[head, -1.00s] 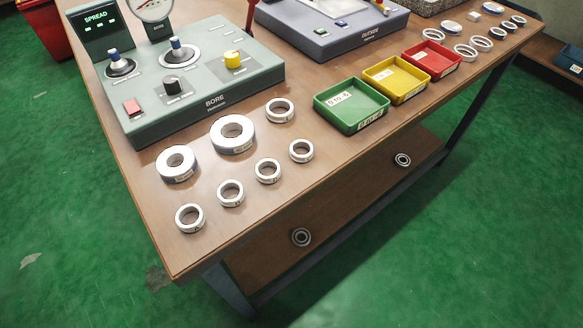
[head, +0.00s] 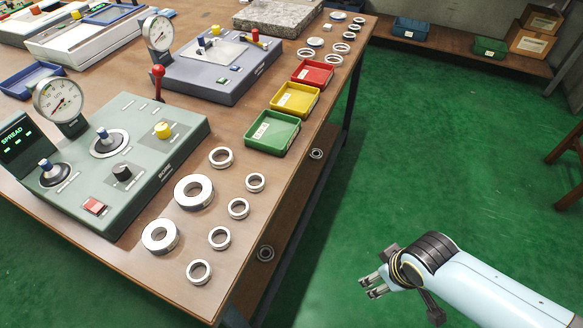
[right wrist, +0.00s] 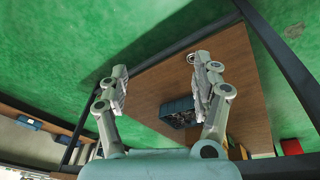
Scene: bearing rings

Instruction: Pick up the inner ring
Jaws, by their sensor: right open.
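Several steel rings lie flat on the near part of the wooden table in the head view; which is the inner ring I cannot tell. Small rings, such as one (head: 247,183) and another (head: 190,272), form a line along the table edge. Two larger, thicker rings (head: 179,192) (head: 147,236) and another ring (head: 212,158) lie beside the green device. My right gripper (head: 364,287) is open and empty over the green floor, right of the table and apart from every ring. Its spread fingers (right wrist: 160,90) show in the right wrist view. My left gripper is not in view.
The grey-green BORE device (head: 140,190) stands left of the rings. Green (head: 272,147), yellow (head: 296,114) and red (head: 313,86) trays line the table edge. More rings lie beyond them. A lower shelf holds rings (head: 316,153). Right of the table is open floor.

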